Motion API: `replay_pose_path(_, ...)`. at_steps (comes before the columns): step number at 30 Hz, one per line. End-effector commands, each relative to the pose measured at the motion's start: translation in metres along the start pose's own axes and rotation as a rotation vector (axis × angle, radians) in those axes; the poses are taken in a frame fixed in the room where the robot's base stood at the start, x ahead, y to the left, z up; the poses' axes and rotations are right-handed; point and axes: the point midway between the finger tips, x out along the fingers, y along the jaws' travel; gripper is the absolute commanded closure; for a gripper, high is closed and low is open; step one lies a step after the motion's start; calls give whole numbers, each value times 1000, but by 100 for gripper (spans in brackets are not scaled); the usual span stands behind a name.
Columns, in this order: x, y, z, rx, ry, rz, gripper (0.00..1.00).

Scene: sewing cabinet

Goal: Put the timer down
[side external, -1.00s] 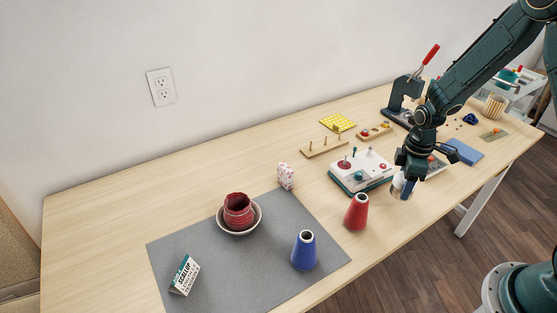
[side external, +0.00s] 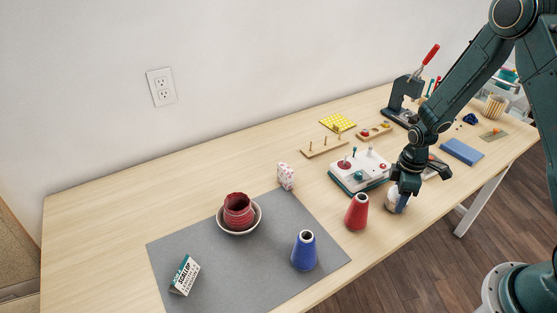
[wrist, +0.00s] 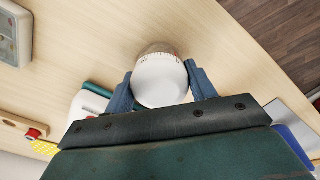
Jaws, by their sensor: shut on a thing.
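The timer (wrist: 160,78) is a round white dial with tick marks around a tan rim. In the wrist view it sits between the two blue fingers of my gripper (wrist: 161,88), which are shut on its sides. In the side view my gripper (side external: 402,196) points down at the table's front edge area, to the right of the red cone. The timer (side external: 394,203) shows white below the fingers, at or just above the table top; I cannot tell whether it touches.
A red cone (side external: 357,212) stands close left of the timer. A white and green board (side external: 360,170) with knobs lies behind. A blue block (side external: 462,151) lies to the right. A blue cone (side external: 304,251) stands on the grey mat (side external: 215,262). The table's front edge is near.

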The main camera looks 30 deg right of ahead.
Motion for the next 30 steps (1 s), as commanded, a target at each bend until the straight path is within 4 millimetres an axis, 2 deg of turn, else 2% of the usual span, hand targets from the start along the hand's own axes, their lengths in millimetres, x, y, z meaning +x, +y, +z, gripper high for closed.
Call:
replay_pose_path(10, 3, 0, 0, 0, 0, 0, 72)
replay_pose_path(11, 3, 0, 0, 0, 0, 0, 43)
replay_pose_path(14, 3, 0, 0, 0, 0, 0, 23)
replay_pose_path(30, -5, 0, 0, 0, 0, 1, 23)
